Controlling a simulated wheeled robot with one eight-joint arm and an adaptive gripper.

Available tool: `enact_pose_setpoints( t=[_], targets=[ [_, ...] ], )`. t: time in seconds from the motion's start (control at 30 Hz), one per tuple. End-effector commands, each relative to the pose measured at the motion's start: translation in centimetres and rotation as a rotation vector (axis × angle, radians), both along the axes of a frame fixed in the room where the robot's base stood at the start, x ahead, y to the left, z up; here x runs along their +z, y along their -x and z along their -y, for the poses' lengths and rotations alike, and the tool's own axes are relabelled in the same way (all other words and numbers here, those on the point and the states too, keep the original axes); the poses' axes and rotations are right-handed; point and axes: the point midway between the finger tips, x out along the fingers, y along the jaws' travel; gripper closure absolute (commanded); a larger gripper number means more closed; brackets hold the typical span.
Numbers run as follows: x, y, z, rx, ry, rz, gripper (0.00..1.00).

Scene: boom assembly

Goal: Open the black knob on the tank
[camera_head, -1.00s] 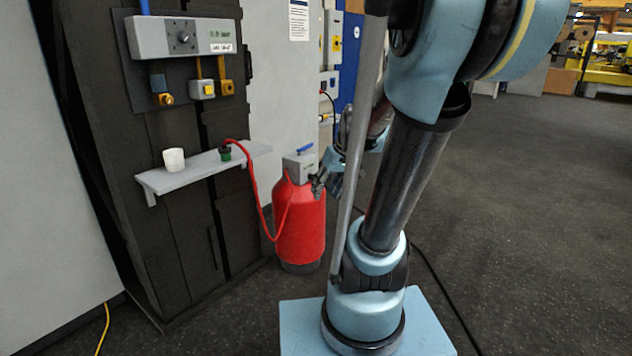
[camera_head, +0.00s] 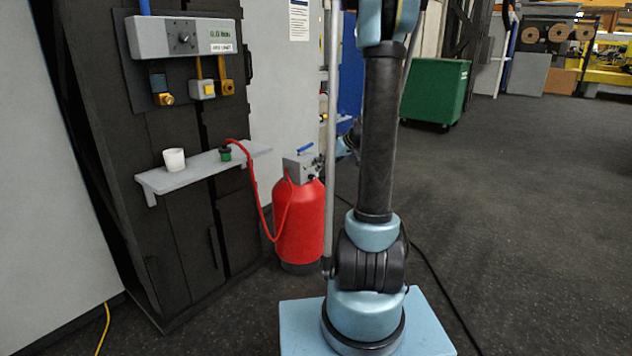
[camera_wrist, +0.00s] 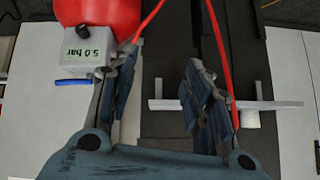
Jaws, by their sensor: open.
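The red tank (camera_head: 299,222) stands on the floor beside the dark cabinet, with a grey box (camera_head: 299,167) and a blue lever (camera_head: 305,150) on top. In the wrist view the tank (camera_wrist: 100,14) is at the upper left. Its box (camera_wrist: 84,50), reading "5.0 bar", and lever (camera_wrist: 73,82) are left of my gripper (camera_wrist: 160,75). The gripper is open, with nothing between its fingers; its left finger overlaps the box's edge. A small dark part sits at the box's right side in the head view; I cannot tell whether it is the black knob or a fingertip.
A red hose (camera_head: 264,212) runs from the tank to a green-and-black fitting (camera_head: 225,154) on a wall shelf (camera_head: 190,173). A white cup (camera_head: 174,160) stands there too. A control panel (camera_head: 187,38) hangs above. A green bin (camera_head: 436,92) stands behind; the floor at right is clear.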

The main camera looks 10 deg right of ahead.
Motion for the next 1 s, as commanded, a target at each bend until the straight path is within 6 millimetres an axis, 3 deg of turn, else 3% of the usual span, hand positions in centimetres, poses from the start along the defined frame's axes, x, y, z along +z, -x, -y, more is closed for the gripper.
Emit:
enact_pose_setpoints(
  t=[0.1,0.5,0.8,1.0],
  targets=[
    [-1.2,-2.8,1.2,0.018,-0.013,0.055,0.55],
    [-5.9,-10.6,5.4,0.069,-0.038,0.256,0.55],
    [-10.4,-14.8,9.0,0.087,-0.038,0.410,0.55],
    [-12.6,-16.3,10.6,0.091,-0.033,0.480,0.55]
  ],
)
